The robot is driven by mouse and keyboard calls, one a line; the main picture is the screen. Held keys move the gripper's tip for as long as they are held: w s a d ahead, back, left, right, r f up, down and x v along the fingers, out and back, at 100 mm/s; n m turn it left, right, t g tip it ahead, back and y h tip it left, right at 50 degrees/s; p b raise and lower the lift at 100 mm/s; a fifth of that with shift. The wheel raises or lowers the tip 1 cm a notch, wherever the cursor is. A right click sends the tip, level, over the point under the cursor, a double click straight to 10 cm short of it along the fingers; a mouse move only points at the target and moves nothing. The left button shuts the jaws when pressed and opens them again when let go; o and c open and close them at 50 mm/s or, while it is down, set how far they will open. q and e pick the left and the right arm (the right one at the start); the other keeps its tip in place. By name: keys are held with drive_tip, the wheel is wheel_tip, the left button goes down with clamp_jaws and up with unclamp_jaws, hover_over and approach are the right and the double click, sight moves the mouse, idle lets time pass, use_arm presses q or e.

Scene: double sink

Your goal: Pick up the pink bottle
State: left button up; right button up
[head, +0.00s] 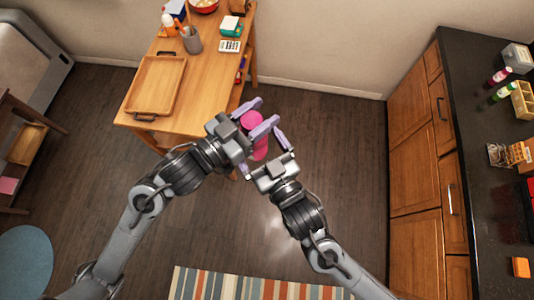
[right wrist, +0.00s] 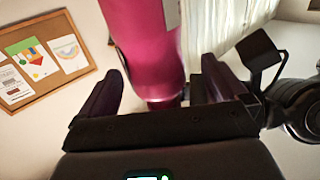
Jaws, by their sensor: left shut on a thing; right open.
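The pink bottle (head: 260,150) is held off the floor between my two grippers in the head view. My left gripper (head: 256,117) is shut on it near its upper end, and its fingers hide part of it. My right gripper (head: 266,156) is open around the bottle's lower part. In the right wrist view the pink bottle (right wrist: 145,45) stands large between the dark, spread fingers of my right gripper (right wrist: 158,90). I cannot tell whether those fingers touch it.
A wooden table (head: 205,75) with a wooden tray (head: 157,85), a grey cup (head: 191,40) and other items is at the upper left. A dark counter (head: 480,130) with bottles and boxes is at the right. The floor between is open, with a striped rug (head: 250,287) in front.

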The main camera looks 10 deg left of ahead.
drive_tip(key=shift+x, duration=2.35)
drive_tip(key=c, duration=0.9)
use_arm(q)
drive_tip(key=o, duration=0.9)
use_arm(e)
drive_tip(key=shift+s, duration=0.1)
drive_tip(key=shift+c, duration=0.9)
use_arm(q)
drive_tip(key=o, duration=0.5)
drive_tip(key=shift+o, duration=0.2)
